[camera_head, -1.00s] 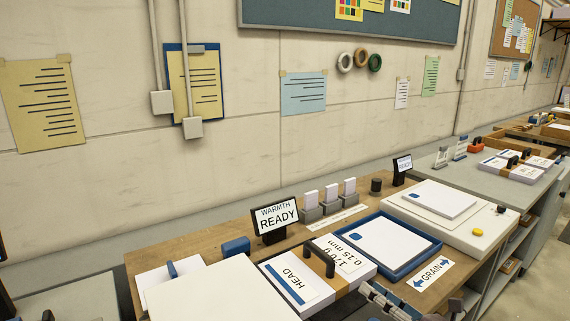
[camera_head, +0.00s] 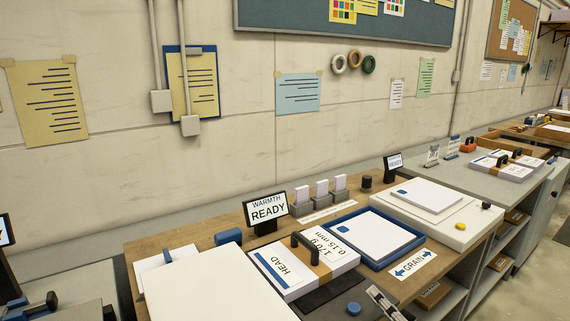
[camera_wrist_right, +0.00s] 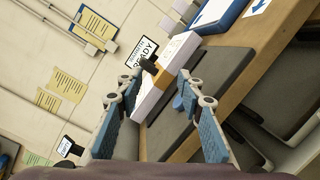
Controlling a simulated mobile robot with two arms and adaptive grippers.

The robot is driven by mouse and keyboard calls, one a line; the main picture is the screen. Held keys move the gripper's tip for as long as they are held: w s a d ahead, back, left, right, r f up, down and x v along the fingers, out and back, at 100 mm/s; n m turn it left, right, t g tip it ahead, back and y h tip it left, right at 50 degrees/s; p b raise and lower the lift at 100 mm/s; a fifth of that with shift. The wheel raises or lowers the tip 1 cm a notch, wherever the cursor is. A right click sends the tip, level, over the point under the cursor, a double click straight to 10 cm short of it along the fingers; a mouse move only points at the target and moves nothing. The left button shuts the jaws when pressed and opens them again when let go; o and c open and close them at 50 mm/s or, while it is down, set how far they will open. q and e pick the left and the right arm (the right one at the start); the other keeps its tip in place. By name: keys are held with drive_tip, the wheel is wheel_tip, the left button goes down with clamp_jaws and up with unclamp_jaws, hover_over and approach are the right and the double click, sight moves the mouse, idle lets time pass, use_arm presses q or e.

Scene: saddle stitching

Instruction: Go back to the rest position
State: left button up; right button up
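My right gripper (camera_wrist_right: 157,95) is open and empty in the right wrist view, its two blue-padded fingers spread apart. In the head view only a grey piece of it (camera_head: 385,302) shows at the bottom edge. Beyond the fingers, apart from them, lies a white paper stack marked HEAD (camera_head: 283,268), with a brown band and black handle (camera_head: 312,248). It also shows in the wrist view (camera_wrist_right: 152,103). The stack rests by a dark mat (camera_head: 330,291) with a blue knob (camera_head: 353,309). My left gripper is in neither view.
A WARMTH READY display (camera_head: 266,208) stands behind the stack. A blue tray (camera_head: 424,240) with white sheets and a GRAIN label (camera_head: 414,263) lie to its right. A large white block (camera_head: 200,289) is at the left. Open floor (camera_head: 520,274) shows at the far right.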

drive_tip(key=s+d+f+m+g+h, duration=0.2)
drive_tip(key=s+f+m+g+h, duration=0.4)
drive_tip(key=s+f+m, duration=0.9)
drive_tip(key=s+a+f+m+g, duration=0.2)
drive_tip(key=s+m+g, duration=0.3)
drive_tip(key=s, duration=0.4)
drive_tip(key=s+a+f+m+g, duration=0.2)
drive_tip(key=s+m, duration=0.5)
drive_tip(key=s, duration=0.2)
wheel_tip(320, 180, down, 25)
drive_tip(key=s+g, duration=0.1)
drive_tip(key=s+d+f, duration=0.1)
drive_tip(key=s+f, duration=0.7)
drive_tip(key=s, duration=0.1)
drive_tip(key=s+d+f+g, duration=0.1)
drive_tip(key=s+d+f, duration=0.1)
drive_tip(key=s+f, duration=0.6)
drive_tip(key=shift+s+d+f+g+h, duration=0.3)
drive_tip(key=shift+s+f+h, duration=0.1)
drive_tip(key=shift+f, duration=0.35)
